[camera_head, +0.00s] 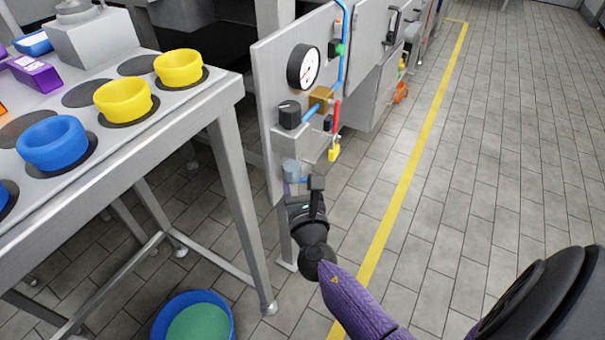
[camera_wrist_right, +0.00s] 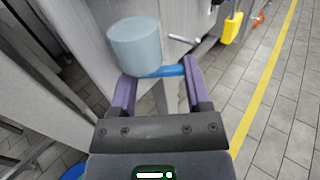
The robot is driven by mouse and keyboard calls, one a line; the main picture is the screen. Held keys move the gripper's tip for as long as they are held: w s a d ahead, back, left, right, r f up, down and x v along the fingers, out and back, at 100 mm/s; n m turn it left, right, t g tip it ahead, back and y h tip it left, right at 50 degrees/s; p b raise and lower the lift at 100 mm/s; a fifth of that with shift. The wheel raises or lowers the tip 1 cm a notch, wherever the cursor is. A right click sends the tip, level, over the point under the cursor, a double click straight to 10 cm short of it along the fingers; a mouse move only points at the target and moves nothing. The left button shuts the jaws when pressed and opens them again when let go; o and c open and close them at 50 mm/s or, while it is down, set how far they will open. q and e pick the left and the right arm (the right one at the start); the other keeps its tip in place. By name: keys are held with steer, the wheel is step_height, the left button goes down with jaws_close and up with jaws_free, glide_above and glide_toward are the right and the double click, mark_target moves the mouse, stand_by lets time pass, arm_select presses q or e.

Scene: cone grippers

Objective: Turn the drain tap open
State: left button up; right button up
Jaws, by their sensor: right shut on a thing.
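The drain tap shows as a pale grey-blue cylinder (camera_wrist_right: 135,45) with a blue lever (camera_wrist_right: 163,71) in the right wrist view. In the head view the tap's cylinder (camera_head: 291,169) sits low on the grey panel. My right gripper (camera_head: 303,187) is at the tap, just below the cylinder. In the right wrist view my right gripper (camera_wrist_right: 160,84) is shut on the blue lever, with one purple finger at each end of it. The lever lies roughly crosswise in that view. In the head view the gripper hides the lever. My left gripper is not in view.
The panel (camera_head: 264,105) carries a gauge (camera_head: 304,67), a black knob (camera_head: 289,114) and a yellow tag (camera_head: 334,153). A metal table (camera_head: 185,116) with blue and yellow rings stands left. A blue tub (camera_head: 226,308) with green inside is on the floor. Floor at right is clear.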

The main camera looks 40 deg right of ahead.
steer(key=m+g+h, duration=0.2)
steer(key=m+g+h+b, duration=0.1)
steer(key=m+g+h, duration=0.2)
steer(key=a+m+g+h+b, duration=0.1)
steer(key=m+g+h, duration=0.1)
steer(key=g+h, duration=0.1)
steer(key=shift+m, duration=0.3)
steer(key=shift+g, duration=0.5)
steer(key=o, duration=1.3)
